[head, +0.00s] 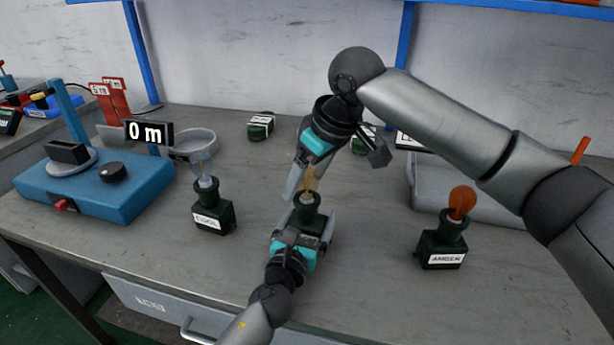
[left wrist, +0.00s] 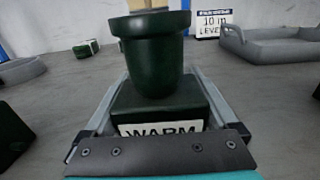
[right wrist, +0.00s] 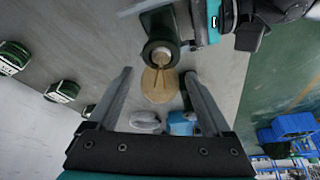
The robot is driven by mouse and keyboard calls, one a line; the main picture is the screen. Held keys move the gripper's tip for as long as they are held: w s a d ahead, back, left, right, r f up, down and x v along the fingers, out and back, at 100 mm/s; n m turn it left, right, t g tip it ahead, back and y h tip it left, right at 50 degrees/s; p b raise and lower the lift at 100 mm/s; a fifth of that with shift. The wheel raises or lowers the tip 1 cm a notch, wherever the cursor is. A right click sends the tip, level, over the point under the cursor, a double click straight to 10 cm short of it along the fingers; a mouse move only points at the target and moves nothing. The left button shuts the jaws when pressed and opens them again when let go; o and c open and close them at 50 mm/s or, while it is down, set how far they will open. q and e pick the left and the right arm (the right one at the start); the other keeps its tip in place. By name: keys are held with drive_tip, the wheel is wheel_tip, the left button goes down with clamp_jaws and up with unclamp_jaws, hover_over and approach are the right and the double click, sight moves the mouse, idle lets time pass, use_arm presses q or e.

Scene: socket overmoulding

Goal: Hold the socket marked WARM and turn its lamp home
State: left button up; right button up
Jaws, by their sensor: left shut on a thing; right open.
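The dark green socket marked WARM (left wrist: 155,70) stands upright on the bench, its label facing my left wrist camera; it also shows in the head view (head: 309,208). My left gripper (head: 305,233) is shut on its square base, a finger on each side. A pale yellowish lamp (right wrist: 157,85) stands in the socket's mouth; it also shows in the head view (head: 312,180). How deep it sits cannot be told. My right gripper (right wrist: 158,74) is open above the socket, with the lamp between its fingers and a gap visible on both sides.
A socket with a clear lamp (head: 213,210) stands left, and the AMBER socket (head: 443,247) with an orange lamp stands right. A blue device (head: 120,195) with a "0 m" sign (head: 149,132) is at far left. A grey tray (head: 428,190) lies behind the AMBER socket. The front bench is clear.

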clamp_jaws()
drive_tip(key=m+h, duration=0.1)
drive_tip(key=m, duration=0.2)
drive_tip(key=shift+t, duration=0.3)
drive_tip(key=shift+m+t+h, duration=0.3)
drive_tip(key=shift+m, duration=0.6)
unclamp_jaws()
drive_tip(key=v, duration=1.2)
